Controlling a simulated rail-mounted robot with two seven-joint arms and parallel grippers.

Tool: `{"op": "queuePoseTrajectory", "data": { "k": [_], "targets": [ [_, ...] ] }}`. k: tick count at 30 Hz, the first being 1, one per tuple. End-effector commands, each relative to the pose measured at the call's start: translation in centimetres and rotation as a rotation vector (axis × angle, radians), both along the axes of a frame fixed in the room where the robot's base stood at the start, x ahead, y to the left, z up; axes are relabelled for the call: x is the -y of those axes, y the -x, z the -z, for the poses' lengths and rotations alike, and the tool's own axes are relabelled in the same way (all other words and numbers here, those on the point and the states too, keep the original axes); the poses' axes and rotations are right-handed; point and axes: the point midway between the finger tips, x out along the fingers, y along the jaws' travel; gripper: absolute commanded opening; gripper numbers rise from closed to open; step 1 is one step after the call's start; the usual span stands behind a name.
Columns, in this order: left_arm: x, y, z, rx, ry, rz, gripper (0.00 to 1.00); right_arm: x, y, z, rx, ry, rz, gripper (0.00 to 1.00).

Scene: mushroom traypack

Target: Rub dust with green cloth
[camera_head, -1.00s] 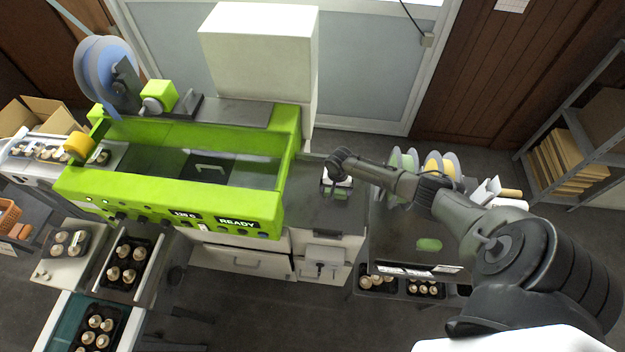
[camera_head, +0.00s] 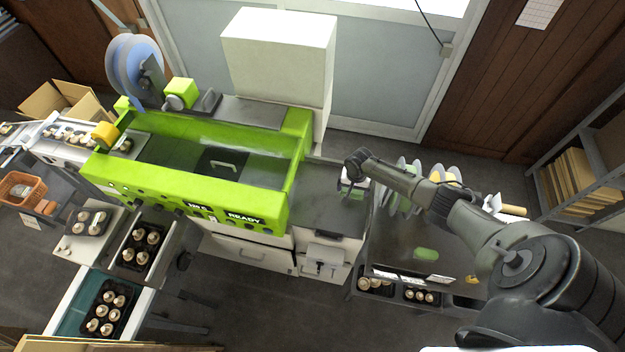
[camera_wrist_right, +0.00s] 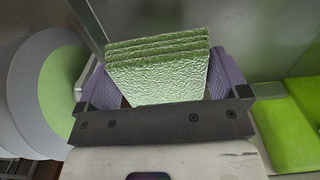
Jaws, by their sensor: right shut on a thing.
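The green cloth (camera_wrist_right: 158,78), textured and folded in several layers, is between the purple-grey finger pads of my right gripper (camera_wrist_right: 162,80) in the right wrist view. The gripper is shut on it. In the head view my right gripper (camera_head: 351,188) is low over the steel counter (camera_head: 328,218), right of the green machine (camera_head: 180,195). I cannot make out dust clearly. My left gripper is not in view.
A flat green piece (camera_head: 425,254) lies on the right-hand table. Film rolls (camera_head: 400,180) stand behind my right arm. A white box-shaped cabinet (camera_head: 275,75) stands behind the machine. Mushroom trays (camera_head: 125,318) are at the lower left. A shelf rack (camera_head: 590,160) is far right.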

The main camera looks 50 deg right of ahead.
Motion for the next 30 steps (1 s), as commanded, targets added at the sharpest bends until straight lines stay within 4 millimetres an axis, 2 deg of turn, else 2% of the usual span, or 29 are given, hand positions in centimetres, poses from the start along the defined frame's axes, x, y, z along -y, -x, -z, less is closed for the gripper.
{"op": "queuePoseTrajectory", "data": {
  "k": [1, 9, 25, 28, 30],
  "targets": [
    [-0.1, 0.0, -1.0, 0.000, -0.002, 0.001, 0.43, 0.0, -0.1, -0.9, 0.001, 0.000, 0.000, 0.74],
    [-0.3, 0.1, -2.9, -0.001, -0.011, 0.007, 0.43, -0.1, -0.1, -2.7, 0.000, -0.001, -0.001, 0.74],
    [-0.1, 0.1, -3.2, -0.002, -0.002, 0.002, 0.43, -0.1, -0.2, -3.0, 0.001, 0.000, -0.002, 0.74],
    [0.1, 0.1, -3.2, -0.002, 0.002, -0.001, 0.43, -0.1, -0.9, -3.4, 0.003, -0.001, -0.002, 0.74],
    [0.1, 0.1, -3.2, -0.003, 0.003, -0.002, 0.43, -0.1, -2.0, -4.2, 0.005, -0.001, -0.003, 0.74]
  ]
}}
